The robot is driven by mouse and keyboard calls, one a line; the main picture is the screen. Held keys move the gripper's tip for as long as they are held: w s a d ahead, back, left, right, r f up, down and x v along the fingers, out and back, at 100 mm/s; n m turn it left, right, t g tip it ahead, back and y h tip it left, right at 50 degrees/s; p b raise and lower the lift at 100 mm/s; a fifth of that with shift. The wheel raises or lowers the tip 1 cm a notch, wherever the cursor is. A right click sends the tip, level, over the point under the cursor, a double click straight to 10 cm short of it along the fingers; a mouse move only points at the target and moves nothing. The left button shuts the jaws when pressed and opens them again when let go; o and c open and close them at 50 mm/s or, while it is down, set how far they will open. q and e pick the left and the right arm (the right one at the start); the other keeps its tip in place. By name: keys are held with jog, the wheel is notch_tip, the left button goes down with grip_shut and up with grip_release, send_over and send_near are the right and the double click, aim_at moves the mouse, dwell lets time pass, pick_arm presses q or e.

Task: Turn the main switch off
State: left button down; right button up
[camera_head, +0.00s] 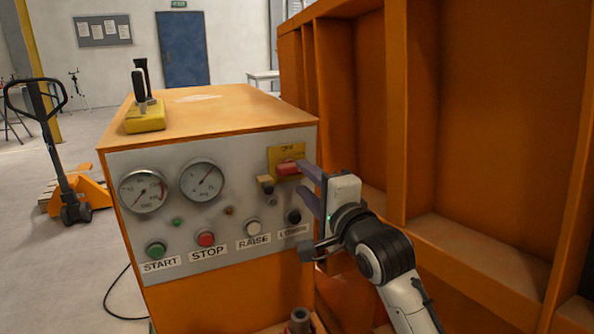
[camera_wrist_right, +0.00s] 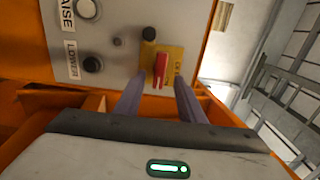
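The main switch is a red handle (camera_head: 288,169) on a yellow plate (camera_head: 279,152) at the upper right of the grey control panel. In the right wrist view the red handle (camera_wrist_right: 160,69) lies along the panel between the lines of my two fingers. My right gripper (camera_head: 306,186) is in front of the panel, just right of the switch, with its purple fingers apart. In the right wrist view my fingers (camera_wrist_right: 158,95) are spread, with a clear gap and nothing between them. Contact with the handle cannot be made out. My left gripper is not in view.
The panel (camera_head: 222,230) has two gauges, a green START button (camera_head: 156,250), a red STOP button (camera_head: 206,239), a white RAISE button (camera_head: 253,228) and a black LOWER button (camera_head: 294,216). A yellow lever box (camera_head: 146,118) stands on top. An orange ribbed wall (camera_head: 480,130) rises close on the right.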

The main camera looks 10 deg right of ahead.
aim_at(295, 171)
jog(key=w, duration=0.2)
jog(key=w+a, duration=0.1)
jog(key=w, duration=0.1)
jog(key=shift+w, duration=0.4)
grip_shut()
